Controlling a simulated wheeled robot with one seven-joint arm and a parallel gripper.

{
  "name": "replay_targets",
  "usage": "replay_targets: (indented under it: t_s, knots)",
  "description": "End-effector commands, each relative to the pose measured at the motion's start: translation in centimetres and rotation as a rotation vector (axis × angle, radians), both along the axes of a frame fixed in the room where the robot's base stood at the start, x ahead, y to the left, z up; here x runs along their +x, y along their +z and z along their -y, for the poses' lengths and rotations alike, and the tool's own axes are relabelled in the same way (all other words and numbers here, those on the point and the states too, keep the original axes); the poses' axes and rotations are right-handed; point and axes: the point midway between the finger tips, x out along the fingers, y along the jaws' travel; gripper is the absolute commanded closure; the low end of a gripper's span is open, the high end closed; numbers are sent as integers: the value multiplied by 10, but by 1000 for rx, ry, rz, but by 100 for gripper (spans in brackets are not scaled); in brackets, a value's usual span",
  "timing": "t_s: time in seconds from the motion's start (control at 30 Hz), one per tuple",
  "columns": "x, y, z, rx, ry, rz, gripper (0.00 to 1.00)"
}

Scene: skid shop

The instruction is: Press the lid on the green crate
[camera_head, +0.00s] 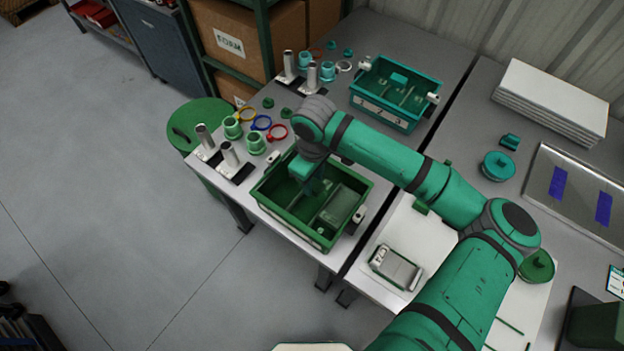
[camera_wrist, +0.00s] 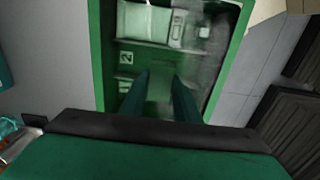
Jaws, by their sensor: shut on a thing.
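The green crate (camera_head: 262,194) stands open-walled near the front of the grey bench, with several parts and compartments inside. My gripper (camera_head: 312,190) points down over its middle, between the walls. In the wrist view the fingers (camera_wrist: 165,85) are close together around a small green piece that looks like a handle. A hazy, glossy patch in the wrist view suggests a clear lid (camera_wrist: 206,48) across the crate (camera_wrist: 234,62). Whether this lid touches the rim all round I cannot tell. My fingertips are partly hidden by the wrist in the head view.
A teal crate (camera_head: 383,116) stands farther back on the bench. Pale latches (camera_head: 358,214) sit by the green crate. Metal posts (camera_head: 229,154), green cups (camera_head: 256,142) and coloured rings stand to its left. The floor at left is clear.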

Motion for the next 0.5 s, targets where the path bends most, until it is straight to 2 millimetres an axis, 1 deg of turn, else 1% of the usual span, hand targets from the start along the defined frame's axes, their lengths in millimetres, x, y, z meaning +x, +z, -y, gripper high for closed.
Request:
replay_targets:
  t_s: [0.5]
  knots:
    - [0, -5, 0, 1, -1, 1, 100]
